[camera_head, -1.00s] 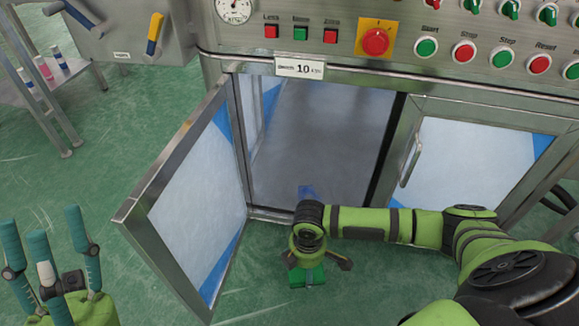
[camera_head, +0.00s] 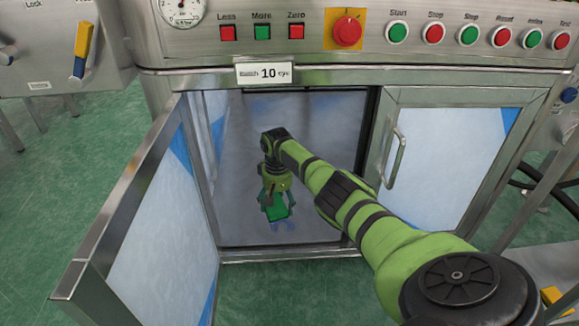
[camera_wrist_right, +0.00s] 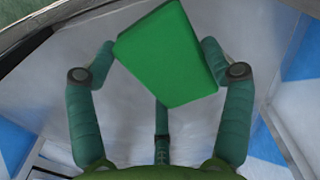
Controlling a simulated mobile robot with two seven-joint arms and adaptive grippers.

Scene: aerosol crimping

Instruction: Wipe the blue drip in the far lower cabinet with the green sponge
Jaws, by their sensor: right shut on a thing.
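My right gripper (camera_head: 274,200) is inside the open lower cabinet (camera_head: 235,215), just above its floor. It is shut on the green sponge (camera_head: 275,208). In the right wrist view the sponge (camera_wrist_right: 170,52) sits between the teal fingers. The blue drip (camera_head: 284,226) shows as a faint bluish patch on the cabinet floor, just in front of and below the sponge; it is partly hidden. I cannot tell whether the sponge touches it. My left gripper is not in view.
The left cabinet door (camera_head: 130,215) stands open toward me. The right door (camera_head: 450,160) with its handle (camera_head: 393,157) is shut, close beside my right arm. The metal cabinet edge and control panel (camera_head: 300,72) run above the opening.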

